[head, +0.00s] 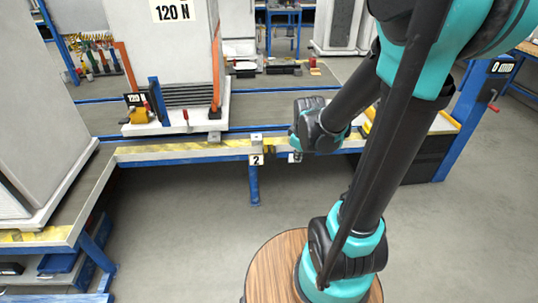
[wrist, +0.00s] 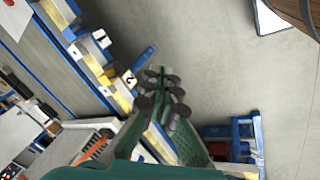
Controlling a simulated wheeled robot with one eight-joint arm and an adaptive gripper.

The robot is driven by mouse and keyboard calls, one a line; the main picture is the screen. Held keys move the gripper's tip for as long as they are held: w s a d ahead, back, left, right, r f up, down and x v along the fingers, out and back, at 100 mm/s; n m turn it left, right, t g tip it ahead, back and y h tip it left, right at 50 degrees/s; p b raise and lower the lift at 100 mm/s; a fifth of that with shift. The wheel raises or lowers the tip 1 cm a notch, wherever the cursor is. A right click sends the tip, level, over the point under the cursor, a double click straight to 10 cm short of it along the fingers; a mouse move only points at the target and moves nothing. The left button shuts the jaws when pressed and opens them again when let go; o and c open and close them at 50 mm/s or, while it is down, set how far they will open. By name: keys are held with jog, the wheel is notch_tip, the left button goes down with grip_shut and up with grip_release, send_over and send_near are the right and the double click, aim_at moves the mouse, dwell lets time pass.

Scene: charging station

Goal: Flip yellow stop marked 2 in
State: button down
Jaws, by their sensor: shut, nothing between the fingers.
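The stop marked 2 sits on the yellow-edged front rail of the bench. In the head view its white tag 2 (head: 256,160) hangs below a small grey metal block (head: 256,139). The tag 2 also shows in the wrist view (wrist: 129,78), with yellow parts beside it. My gripper (wrist: 162,88) is shut and empty, its fingertips just right of this tag in the wrist picture. In the head view my wrist end (head: 296,156) is right of the stop. I cannot tell whether the fingers touch the stop or which way it is flipped.
A second tag, marked 1 (wrist: 104,43), is farther along the rail. A blue post (head: 253,185) is below tag 2. The grey floor in front is open.

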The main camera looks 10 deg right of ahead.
aim_at(269, 154)
jog(key=w+a+f+n, duration=0.4)
jog(key=w+f+n, duration=0.4)
jog(key=w+n, duration=0.3)
jog(key=w+a+f+n, duration=0.4)
jog(key=w+f+n, duration=0.4)
jog(key=w+n, duration=0.4)
jog(key=shift+w+a+n+h, duration=0.3)
jog(key=shift+w+a, duration=0.05)
jog(key=shift+w, duration=0.75)
jog(key=shift+f, duration=0.1)
jog(key=w+f, duration=0.2)
jog(key=f, duration=0.1)
jog(key=w+d+f, duration=0.1)
jog(key=w+f, duration=0.1)
jog(key=f, duration=0.1)
jog(key=w+f, duration=0.2)
jog(key=f, duration=0.1)
jog(key=shift+w+d+f, duration=0.2)
jog(key=shift+w+f, duration=0.05)
jog(key=shift+w, duration=0.45)
